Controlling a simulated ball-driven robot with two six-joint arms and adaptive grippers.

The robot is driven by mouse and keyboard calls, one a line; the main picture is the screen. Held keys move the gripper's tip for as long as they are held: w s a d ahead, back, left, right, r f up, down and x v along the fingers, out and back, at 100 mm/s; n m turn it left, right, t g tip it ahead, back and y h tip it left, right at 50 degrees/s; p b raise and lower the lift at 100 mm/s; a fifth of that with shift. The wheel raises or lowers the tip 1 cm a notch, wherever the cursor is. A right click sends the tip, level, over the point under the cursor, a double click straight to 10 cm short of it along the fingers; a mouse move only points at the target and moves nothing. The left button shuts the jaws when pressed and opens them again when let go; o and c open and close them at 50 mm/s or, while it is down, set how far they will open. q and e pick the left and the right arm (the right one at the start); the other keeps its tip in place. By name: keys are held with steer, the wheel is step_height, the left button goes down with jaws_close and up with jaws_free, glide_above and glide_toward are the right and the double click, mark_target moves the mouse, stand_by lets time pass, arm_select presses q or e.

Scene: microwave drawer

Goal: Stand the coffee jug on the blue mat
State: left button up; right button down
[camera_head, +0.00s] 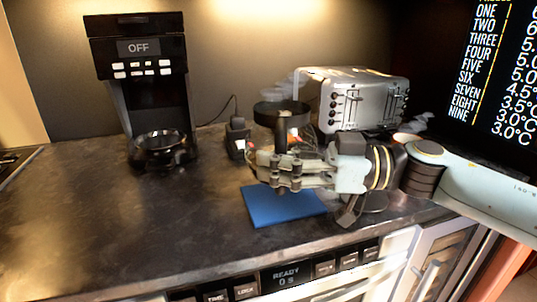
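The coffee jug (282,110) has a round black rim and a dark upright handle (281,135) facing me. It looks upright. My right gripper (268,172) comes in from the right and is closed around the handle. The gripper hides most of the jug's body and its base, so I cannot tell whether the base touches anything. The blue mat (285,208) lies flat on the dark counter, below and in front of the gripper. Its back right part is hidden by the gripper. My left gripper is not in view.
A black coffee machine (140,50) reading OFF stands at the left, with a round glossy black part (162,150) at its foot. A silver toaster (365,100) stands behind my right gripper. A black plug (237,137) with a cable stands between. The counter's left front (120,220) is clear.

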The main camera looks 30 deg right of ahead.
mark_target(277, 190)
steer(key=shift+s+d+r, duration=0.15)
steer(key=shift+s+d, duration=0.1)
steer(key=shift+s, duration=0.15)
steer(key=shift+w, duration=0.1)
steer(key=shift+w+a, duration=0.1)
steer(key=shift+a, duration=0.05)
steer(key=shift+p, duration=0.35)
steer(key=shift+f, duration=0.3)
step_height(277, 190, down, 2)
steer(key=shift+f+b, duration=0.1)
steer(key=shift+b, duration=0.6)
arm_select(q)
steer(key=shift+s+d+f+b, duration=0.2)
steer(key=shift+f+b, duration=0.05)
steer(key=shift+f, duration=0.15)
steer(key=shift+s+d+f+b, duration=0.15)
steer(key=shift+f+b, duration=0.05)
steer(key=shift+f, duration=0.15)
arm_select(e)
steer(key=shift+f, duration=1.25)
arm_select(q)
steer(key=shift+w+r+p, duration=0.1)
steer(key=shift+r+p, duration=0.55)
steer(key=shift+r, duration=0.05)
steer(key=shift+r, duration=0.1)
arm_select(e)
steer(key=shift+f, duration=0.35)
